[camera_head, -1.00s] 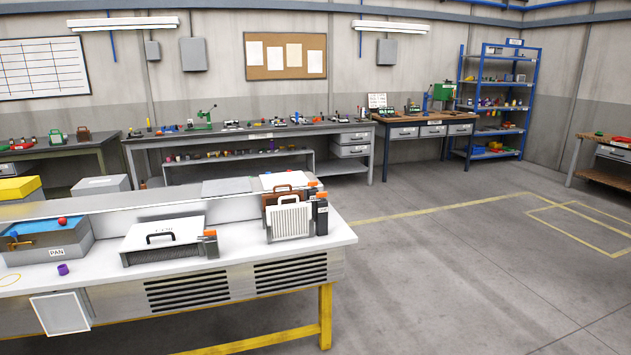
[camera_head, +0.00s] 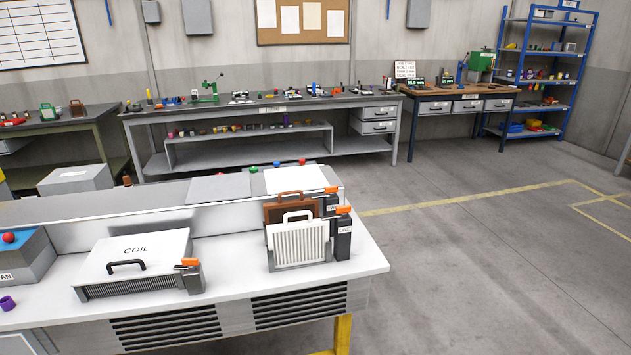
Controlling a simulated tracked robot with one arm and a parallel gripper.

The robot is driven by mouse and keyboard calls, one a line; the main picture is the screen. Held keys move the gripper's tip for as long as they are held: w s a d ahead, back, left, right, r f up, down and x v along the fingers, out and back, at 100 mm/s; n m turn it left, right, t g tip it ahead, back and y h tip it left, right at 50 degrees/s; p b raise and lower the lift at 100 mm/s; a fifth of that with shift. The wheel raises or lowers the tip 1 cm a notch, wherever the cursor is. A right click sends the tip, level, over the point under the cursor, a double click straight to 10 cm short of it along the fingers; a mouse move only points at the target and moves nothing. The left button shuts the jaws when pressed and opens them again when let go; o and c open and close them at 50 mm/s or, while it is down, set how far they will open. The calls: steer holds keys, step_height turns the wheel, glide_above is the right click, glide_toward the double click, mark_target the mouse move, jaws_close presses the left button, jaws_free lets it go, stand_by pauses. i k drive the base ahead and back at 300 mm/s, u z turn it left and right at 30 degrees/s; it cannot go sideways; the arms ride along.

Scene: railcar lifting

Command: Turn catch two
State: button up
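Catch two is a dark block labelled TWO (camera_head: 331,205) with an orange lever on top, beside the brown-handled panel (camera_head: 284,209) at the right end of the white bench. A similar catch labelled ONE (camera_head: 343,235), also with an orange lever, stands just in front of it, beside the white slatted panel (camera_head: 298,243). Both orange levers lie roughly level. My gripper is not in view.
A COIL box (camera_head: 133,261) with a black handle and an orange-topped catch sits left on the white bench (camera_head: 232,290). A purple ring (camera_head: 7,303) lies at far left. Open floor (camera_head: 470,270) lies to the right. A long workbench (camera_head: 270,110) stands behind.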

mark_target(330, 191)
steer(key=i, duration=2.7)
steer(key=z, duration=0.05)
